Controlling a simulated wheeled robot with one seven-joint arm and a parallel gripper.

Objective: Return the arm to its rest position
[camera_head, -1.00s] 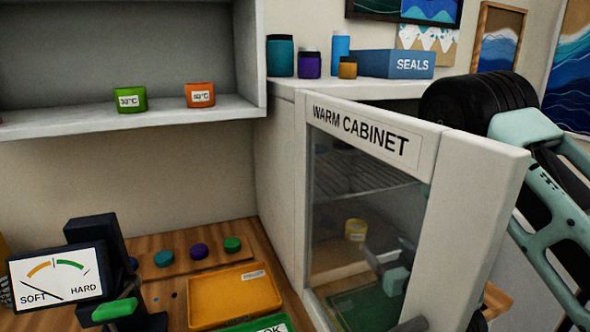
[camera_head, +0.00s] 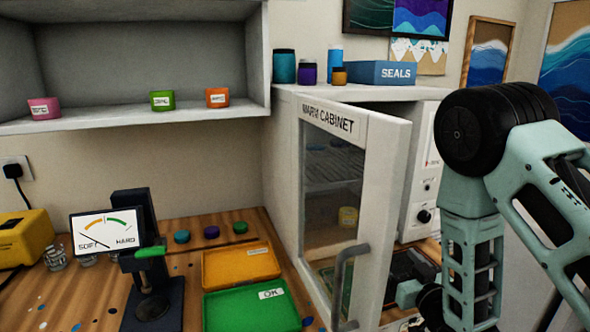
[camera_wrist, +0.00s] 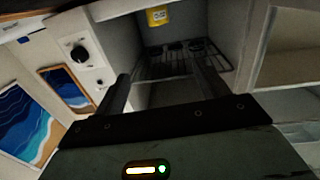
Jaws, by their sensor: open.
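My arm stands at the right of the head view, beside the warm cabinet, whose glass door (camera_head: 333,187) is ajar. The hand end of my arm is low, right of the door handle (camera_head: 345,285), and its fingers cannot be made out there. In the wrist view my gripper (camera_wrist: 160,85) is open, with its two dark fingers apart and nothing between them. Beyond the fingers is the cabinet's inside with a wire rack (camera_wrist: 185,58) and a yellow labelled jar (camera_wrist: 157,16). The jar also shows through the door glass in the head view (camera_head: 348,217).
A hardness gauge (camera_head: 105,231) stands on the bench at left. An orange tray (camera_head: 241,264) and a green OK tray (camera_head: 250,310) lie left of the door. A shelf (camera_head: 135,116) holds pink, green and orange jars. A SEALS box (camera_head: 380,73) sits on the cabinet.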

